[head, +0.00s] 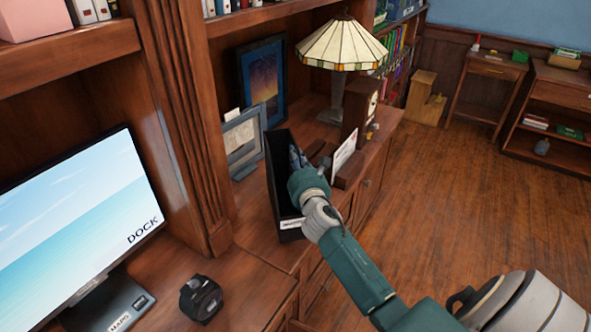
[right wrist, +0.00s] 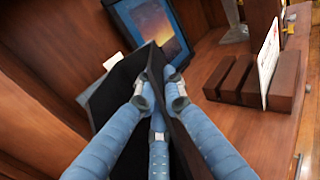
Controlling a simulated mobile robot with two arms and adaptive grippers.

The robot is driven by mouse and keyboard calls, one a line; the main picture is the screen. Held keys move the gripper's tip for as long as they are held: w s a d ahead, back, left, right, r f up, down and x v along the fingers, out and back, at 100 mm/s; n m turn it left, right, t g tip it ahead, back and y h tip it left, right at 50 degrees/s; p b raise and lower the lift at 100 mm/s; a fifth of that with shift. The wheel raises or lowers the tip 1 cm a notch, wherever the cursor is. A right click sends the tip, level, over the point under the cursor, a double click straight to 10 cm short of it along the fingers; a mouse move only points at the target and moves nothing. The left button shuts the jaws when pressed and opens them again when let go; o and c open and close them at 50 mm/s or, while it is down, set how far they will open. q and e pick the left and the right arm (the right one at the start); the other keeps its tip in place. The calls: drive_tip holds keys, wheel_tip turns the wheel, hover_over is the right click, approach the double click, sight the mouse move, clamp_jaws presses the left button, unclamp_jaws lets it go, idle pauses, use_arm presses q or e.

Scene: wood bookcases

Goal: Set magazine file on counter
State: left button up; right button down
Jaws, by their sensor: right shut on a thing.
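The black magazine file (head: 277,180), with a white label low on its front, is upright over the wood counter (head: 250,222), behind the counter's front edge. I cannot tell if its base touches the wood. My right gripper (head: 298,160) reaches into its open top from the right and is shut on its side wall. In the right wrist view the blue fingers (right wrist: 160,88) pinch the wall of the dark file (right wrist: 112,92). My arm hides part of the file. My left gripper is not in view.
Picture frames (head: 243,138) stand behind the file. A stained-glass lamp (head: 341,48), a wooden clock (head: 360,108) and a letter holder with a white card (head: 344,150) stand beyond it. A monitor (head: 75,225) and a small black device (head: 201,298) are at left.

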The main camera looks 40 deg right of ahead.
wheel_tip(320, 180, down, 4)
drive_tip(key=shift+r+b, duration=0.1)
drive_tip(key=shift+b, duration=0.55)
drive_tip(key=shift+f, duration=0.25)
drive_tip(key=c, duration=1.9)
unclamp_jaws()
drive_tip(key=shift+o, duration=0.2)
drive_tip(key=shift+r, duration=0.15)
